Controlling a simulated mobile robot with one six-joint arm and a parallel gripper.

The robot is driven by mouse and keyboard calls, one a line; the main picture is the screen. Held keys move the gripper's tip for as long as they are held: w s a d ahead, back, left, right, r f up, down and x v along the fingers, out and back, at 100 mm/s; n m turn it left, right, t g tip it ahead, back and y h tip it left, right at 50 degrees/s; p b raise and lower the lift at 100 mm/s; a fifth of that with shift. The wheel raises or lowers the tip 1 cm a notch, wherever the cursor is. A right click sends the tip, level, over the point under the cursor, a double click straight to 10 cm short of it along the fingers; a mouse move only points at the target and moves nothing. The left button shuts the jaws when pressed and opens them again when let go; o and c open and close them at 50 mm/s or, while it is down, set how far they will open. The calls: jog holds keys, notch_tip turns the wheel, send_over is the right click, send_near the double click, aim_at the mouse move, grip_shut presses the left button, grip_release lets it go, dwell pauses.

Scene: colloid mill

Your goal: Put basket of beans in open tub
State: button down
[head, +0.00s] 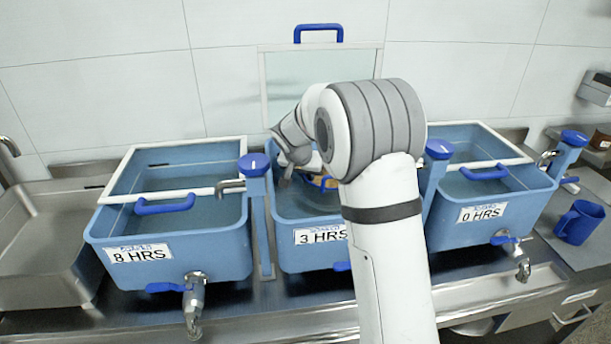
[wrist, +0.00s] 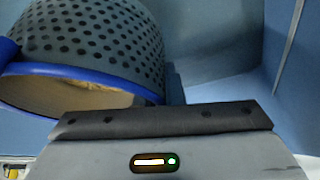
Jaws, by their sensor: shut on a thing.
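The open tub is the middle blue tub (head: 290,235), labelled 3 HRS, with its clear lid (head: 320,80) standing up behind it. The basket (head: 318,182) shows only in part beside my arm, inside the tub's opening. In the wrist view the basket (wrist: 95,35) is a dark perforated bowl with a blue rim, and tan beans (wrist: 75,92) show at its mouth. My gripper (head: 297,165) is shut on the basket, low over the tub. A gripper finger (wrist: 165,117) fills the lower wrist view; the grip point is hidden.
The left tub (head: 175,255), marked 8 HRS, and the right tub (head: 500,220), marked 0 HRS, have lids down. Blue-capped posts (head: 254,165) stand between tubs. A blue mug (head: 580,222) stands at right. A steel sink (head: 45,250) is at left.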

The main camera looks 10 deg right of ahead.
jog(key=shift+f, duration=0.2)
jog(key=c, duration=1.6)
grip_release()
jog(key=shift+o, duration=0.2)
jog(key=shift+r, duration=0.1)
jog(key=shift+r+p, duration=0.6)
jog(key=shift+p, duration=0.05)
jog(key=shift+s+a+r, duration=0.1)
jog(key=shift+s+r, duration=0.05)
jog(key=shift+r, duration=0.2)
jog(key=v, duration=0.6)
jog(key=shift+s+r+b, duration=0.15)
jog(key=shift+r+b, duration=0.05)
jog(key=shift+b, duration=0.15)
